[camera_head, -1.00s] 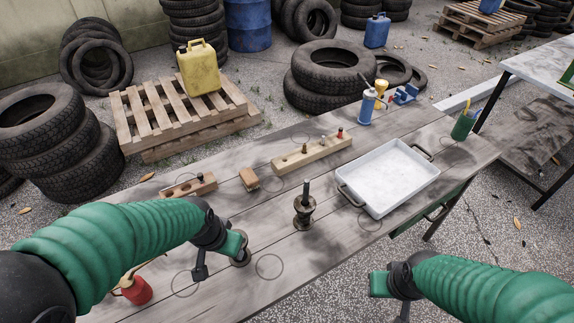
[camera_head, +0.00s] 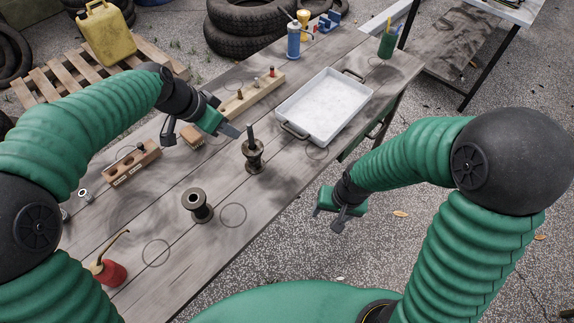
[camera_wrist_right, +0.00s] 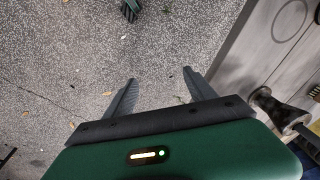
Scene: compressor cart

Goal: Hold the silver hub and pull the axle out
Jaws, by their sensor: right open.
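A spool-shaped metal hub (camera_head: 254,160) stands upright on the table, with a dark axle (camera_head: 251,132) rising out of its top. A second, duller hub (camera_head: 198,207) with an open bore stands nearer to me; I cannot tell for sure which is the silver one. My left gripper (camera_head: 204,139) is open and empty, one finger close beside the axle; contact is unclear. My right gripper (camera_head: 327,220) is open and empty off the table's right edge, and its fingers also show over the ground in the wrist view (camera_wrist_right: 160,77). One hub (camera_wrist_right: 272,104) is in that view's right.
The wooden table (camera_head: 110,265) holds a white tray (camera_head: 324,105), a peg block (camera_head: 252,95), a drilled block (camera_head: 130,164) and a wooden piece (camera_head: 191,136). A red oil can (camera_head: 108,273) stands at the near left. Bare tabletop lies around the hubs.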

